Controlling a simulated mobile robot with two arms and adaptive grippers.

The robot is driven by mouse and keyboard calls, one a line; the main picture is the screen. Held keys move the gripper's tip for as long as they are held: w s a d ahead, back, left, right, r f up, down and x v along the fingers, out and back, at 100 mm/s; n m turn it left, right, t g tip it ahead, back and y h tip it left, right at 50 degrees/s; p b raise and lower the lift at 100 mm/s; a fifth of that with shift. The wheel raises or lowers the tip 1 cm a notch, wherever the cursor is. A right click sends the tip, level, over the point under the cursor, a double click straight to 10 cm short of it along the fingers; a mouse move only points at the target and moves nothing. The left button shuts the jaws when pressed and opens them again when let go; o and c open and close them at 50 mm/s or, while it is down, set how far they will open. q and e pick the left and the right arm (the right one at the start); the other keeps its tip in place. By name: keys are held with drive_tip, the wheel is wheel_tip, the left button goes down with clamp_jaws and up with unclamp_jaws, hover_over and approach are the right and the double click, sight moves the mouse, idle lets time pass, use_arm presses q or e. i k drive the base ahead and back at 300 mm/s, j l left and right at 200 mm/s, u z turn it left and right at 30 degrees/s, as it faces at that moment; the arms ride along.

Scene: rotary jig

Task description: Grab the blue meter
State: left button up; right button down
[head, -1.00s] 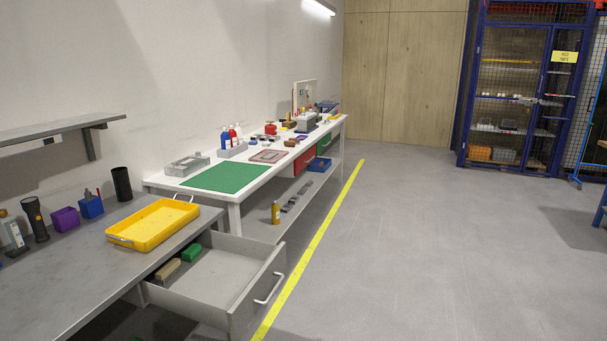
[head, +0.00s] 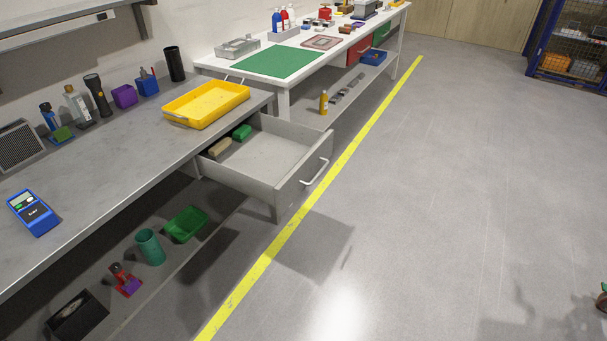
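The blue meter (head: 35,212) lies flat on the grey workbench (head: 120,185) at the left of the head view, near the bench's front edge. It is a blue handheld box with a light display and a dark label area. Nothing covers it. Neither of my grippers shows in the head view.
An open drawer (head: 318,172) juts from the bench into the floor space. A yellow tray (head: 205,103), a black flashlight (head: 98,95) and a speaker-like grille box (head: 18,146) stand on the bench. A lower shelf holds a green bin (head: 186,224).

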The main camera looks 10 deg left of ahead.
sight(36, 216)
drive_tip(key=u, duration=1.95)
